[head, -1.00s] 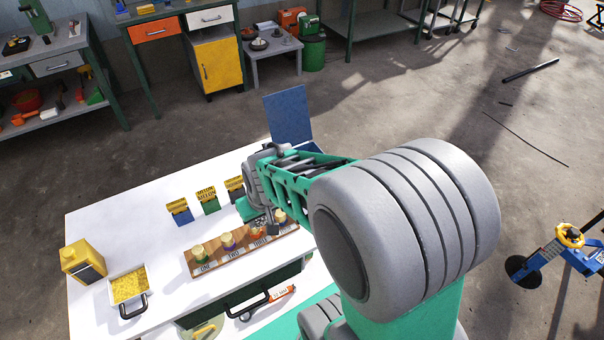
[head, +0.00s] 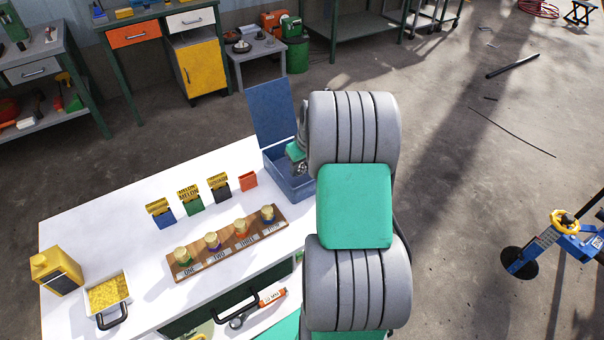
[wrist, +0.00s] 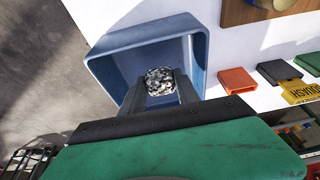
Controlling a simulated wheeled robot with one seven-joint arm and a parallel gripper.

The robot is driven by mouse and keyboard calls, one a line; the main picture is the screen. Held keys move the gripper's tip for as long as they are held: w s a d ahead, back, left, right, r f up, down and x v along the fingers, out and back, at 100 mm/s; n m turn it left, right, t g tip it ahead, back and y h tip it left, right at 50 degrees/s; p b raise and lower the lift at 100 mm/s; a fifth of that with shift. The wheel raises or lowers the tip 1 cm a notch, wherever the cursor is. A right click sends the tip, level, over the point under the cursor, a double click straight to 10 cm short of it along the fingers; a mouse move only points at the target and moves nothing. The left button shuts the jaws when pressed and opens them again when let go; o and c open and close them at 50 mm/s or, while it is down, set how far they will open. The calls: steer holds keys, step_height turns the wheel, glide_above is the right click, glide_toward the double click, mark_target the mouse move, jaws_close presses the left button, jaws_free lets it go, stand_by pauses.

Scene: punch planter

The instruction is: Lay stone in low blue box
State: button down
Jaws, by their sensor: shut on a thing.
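The low blue box (head: 273,161) stands at the back right of the white table with its lid (head: 270,110) raised. In the wrist view the box (wrist: 104,70) lies open beneath my gripper (wrist: 161,88). My gripper is shut on a speckled black, white and grey stone (wrist: 159,79). The stone appears over the box's opening; its exact height above the floor of the box is hard to tell.
A wooden board (head: 229,246) with several jars stands left of the box. Several small seed boxes, including an orange one (head: 248,181), stand behind it. A yellow can (head: 56,272) and a tray of yellow bits (head: 119,305) are at the left.

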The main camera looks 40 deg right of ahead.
mark_target(302, 172)
steer(key=shift+w+d+f, duration=0.15)
steer(key=shift+d+f, duration=0.1)
steer(key=shift+f, duration=0.85)
steer(key=shift+w+d+f, duration=0.1)
steer(key=shift+d+f, duration=0.1)
steer(key=shift+f, duration=0.9)
steer(key=c, duration=0.9)
jaws_free()
steer(key=shift+r, duration=0.35)
steer(key=v, duration=1.2)
steer(key=s+a+r, duration=0.2)
steer(key=a, duration=0.7)
steer(key=s+a+r, duration=0.2)
steer(key=s+a, duration=0.1)
steer(key=a, duration=0.5)
steer(key=s+a+f+g, duration=0.1)
steer(key=s+a, duration=0.9)
steer(key=s, duration=0.1)
steer(key=shift+s+f+n, duration=0.25)
steer(key=shift+f+n, duration=0.15)
